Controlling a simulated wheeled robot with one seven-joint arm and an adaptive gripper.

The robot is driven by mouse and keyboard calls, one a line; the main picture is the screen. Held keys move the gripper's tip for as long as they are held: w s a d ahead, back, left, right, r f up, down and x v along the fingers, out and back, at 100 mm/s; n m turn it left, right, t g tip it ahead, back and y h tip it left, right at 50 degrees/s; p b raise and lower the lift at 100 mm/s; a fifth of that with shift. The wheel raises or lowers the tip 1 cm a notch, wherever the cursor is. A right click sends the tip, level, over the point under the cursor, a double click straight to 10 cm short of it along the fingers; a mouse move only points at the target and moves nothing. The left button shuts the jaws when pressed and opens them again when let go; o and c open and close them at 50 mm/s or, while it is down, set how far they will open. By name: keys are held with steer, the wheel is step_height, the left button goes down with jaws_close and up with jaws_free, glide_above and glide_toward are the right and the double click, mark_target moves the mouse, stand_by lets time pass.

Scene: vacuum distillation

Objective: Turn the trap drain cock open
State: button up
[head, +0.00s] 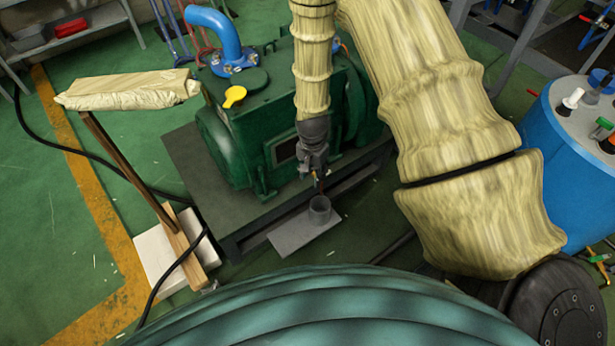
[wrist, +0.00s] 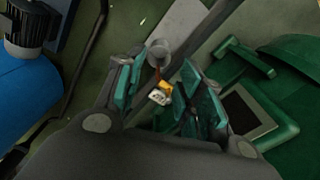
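My gripper (head: 314,166) points down in front of the green pump, above a small grey cup (head: 320,209). In the wrist view its teal-padded fingers (wrist: 163,66) stand apart. A small yellow and white piece (wrist: 160,94) with a thin reddish-brown stem shows between them, with a gap to the left finger. I cannot tell whether it touches the right finger. The cup also shows beyond the fingertips in the wrist view (wrist: 158,51). I cannot clearly identify the trap drain cock. A yellow-handled fitting (head: 600,258) shows low beside the blue tank (head: 560,120).
The green pump (head: 230,140) stands on a dark base, with a yellow lever (head: 234,96) and a blue pipe (head: 215,30). A wrapped package (head: 130,90) rests on a wooden stand at left. The cup stands on a grey plate (head: 292,240).

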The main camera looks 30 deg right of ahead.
steer(key=w+d+m+b, duration=0.3)
steer(key=w+m+b, duration=0.1)
steer(key=w+b, duration=0.4)
steer(key=f, duration=0.6)
steer(key=w+f, duration=0.1)
steer(key=f, duration=0.2)
steer(key=shift+f, duration=0.35)
steer(key=shift+a, duration=0.1)
jaws_close()
